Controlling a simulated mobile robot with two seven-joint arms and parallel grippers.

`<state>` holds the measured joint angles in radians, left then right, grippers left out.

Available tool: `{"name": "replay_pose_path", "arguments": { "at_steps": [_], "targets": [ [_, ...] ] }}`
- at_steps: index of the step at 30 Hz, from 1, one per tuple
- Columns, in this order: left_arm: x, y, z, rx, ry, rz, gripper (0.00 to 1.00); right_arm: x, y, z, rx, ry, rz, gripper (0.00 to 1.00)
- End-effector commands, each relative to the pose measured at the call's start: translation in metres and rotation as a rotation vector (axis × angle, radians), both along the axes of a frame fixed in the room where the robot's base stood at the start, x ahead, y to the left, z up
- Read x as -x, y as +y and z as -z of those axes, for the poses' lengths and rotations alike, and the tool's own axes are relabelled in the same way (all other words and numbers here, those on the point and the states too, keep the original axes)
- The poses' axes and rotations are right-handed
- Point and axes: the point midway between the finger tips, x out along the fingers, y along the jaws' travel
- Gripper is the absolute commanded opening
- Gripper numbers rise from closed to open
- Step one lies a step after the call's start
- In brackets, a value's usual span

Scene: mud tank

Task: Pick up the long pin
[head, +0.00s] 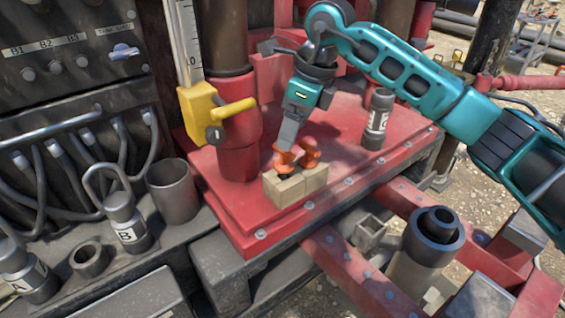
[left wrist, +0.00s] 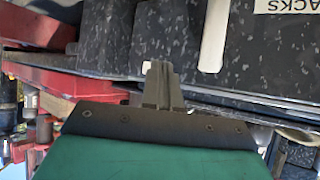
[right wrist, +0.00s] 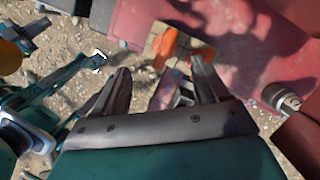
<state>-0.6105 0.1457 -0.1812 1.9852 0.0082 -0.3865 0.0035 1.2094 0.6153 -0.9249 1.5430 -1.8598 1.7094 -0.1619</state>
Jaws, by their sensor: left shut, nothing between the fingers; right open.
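Two orange pieces stand on a small pale wooden block (head: 296,187) on the red plate in the head view. The near orange piece (head: 285,163) is the larger-looking one, and the other orange piece (head: 311,152) is just behind it to the right. Which one is the long pin I cannot tell; their lower parts are hidden. My right gripper (head: 286,143) points down right over the near piece. In the right wrist view its fingers (right wrist: 163,76) are open, with orange (right wrist: 168,46) beyond the tips. My left gripper (left wrist: 162,82) is shut and empty, outside the head view.
A red post (head: 238,130) with a yellow clamp stands left of the block. A labelled grey cylinder (head: 377,120) stands behind it on the red plate (head: 230,215). Labelled shackles, a cup (head: 173,190) and a ring (head: 90,259) occupy the left ledge.

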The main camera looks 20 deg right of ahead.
Motion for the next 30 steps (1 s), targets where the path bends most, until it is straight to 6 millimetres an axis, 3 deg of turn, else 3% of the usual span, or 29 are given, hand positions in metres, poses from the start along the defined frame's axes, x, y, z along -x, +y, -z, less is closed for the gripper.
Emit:
{"name": "replay_pose_path", "arguments": {
  "at_steps": [6, 14, 22, 30],
  "targets": [
    [0.001, -0.001, 0.002, 0.002, 0.003, 0.002, 0.00, -0.006, 0.009, 0.037, -0.003, 0.004, 0.000, 0.74],
    [0.000, -0.002, 0.000, 0.004, 0.000, 0.002, 0.00, -0.010, 0.012, 0.052, -0.005, 0.002, -0.002, 0.74],
    [0.001, -0.002, 0.002, 0.004, 0.001, 0.003, 0.00, -0.020, 0.016, 0.089, -0.006, 0.003, -0.001, 0.74],
    [0.001, -0.002, 0.002, 0.004, 0.003, 0.004, 0.00, -0.022, 0.018, 0.096, -0.004, 0.000, -0.002, 0.74]
  ]
}}
